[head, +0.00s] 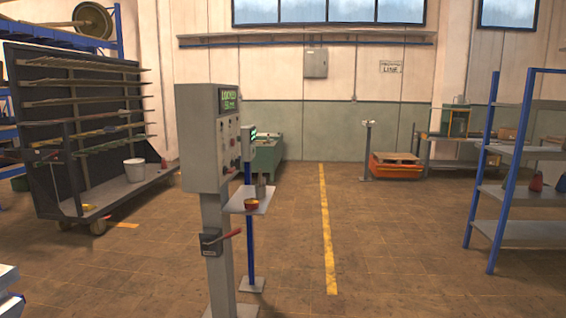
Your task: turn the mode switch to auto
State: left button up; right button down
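A grey control box (203,140) stands on a post left of the middle in the head view. Its narrow front panel faces right, seen at a steep angle. A green lit display (229,101) sits at the top of the panel; its first line seems to read "LOCKED". Several small dark knobs or buttons (236,163) sit below it. I cannot tell which is the mode switch or how it is set. Neither of my grippers is in view.
Behind the box, a blue post carries a small tray (250,202) with an orange bowl (251,204). A dark rack cart (60,130) stands left, a blue-framed shelf (520,235) right. The floor around the yellow line (326,225) is clear.

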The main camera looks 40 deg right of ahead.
aim_at(237, 164)
jog(key=z, duration=0.7)
jog(key=i, duration=0.8)
jog(key=z, duration=1.25)
jog(key=i, duration=0.95)
jog(key=z, duration=0.5)
jog(key=i, duration=1.2)
jog(key=u, duration=0.45)
